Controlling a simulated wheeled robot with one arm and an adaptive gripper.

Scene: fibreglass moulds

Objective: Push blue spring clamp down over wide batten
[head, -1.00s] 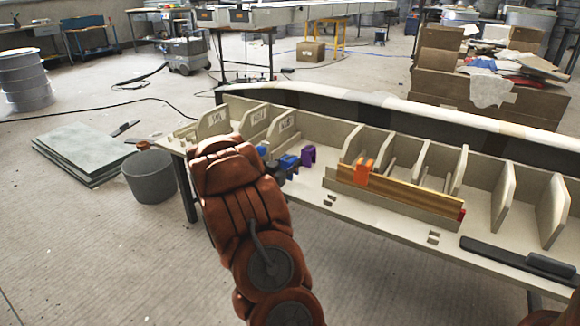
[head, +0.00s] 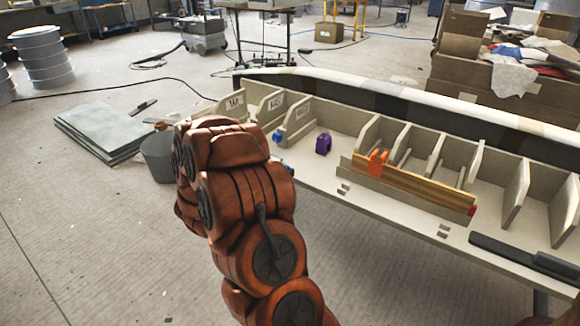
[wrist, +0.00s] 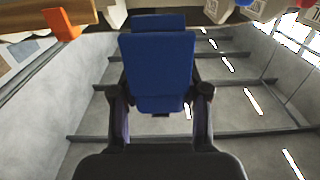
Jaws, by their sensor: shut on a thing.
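The blue spring clamp (wrist: 158,72) is between the fingers of my gripper (wrist: 160,108) in the wrist view, and the gripper is shut on it. In the head view my arm hides the gripper; only a sliver of blue shows at the arm's right edge. A wooden batten (head: 425,187) with a red end lies along the front of the mould bench, with an orange clamp (head: 377,162) over its left part. The orange clamp also shows at the wrist view's upper left (wrist: 62,25), apart from the blue clamp. I cannot tell whether this batten is the wide one.
A purple clamp (head: 323,145) stands on the bench (head: 325,176), left of the batten. A small blue item (head: 277,138) sits by the labelled upright dividers. More dividers (head: 515,187) stand behind the batten. A dark long tool (head: 505,248) lies at the front right.

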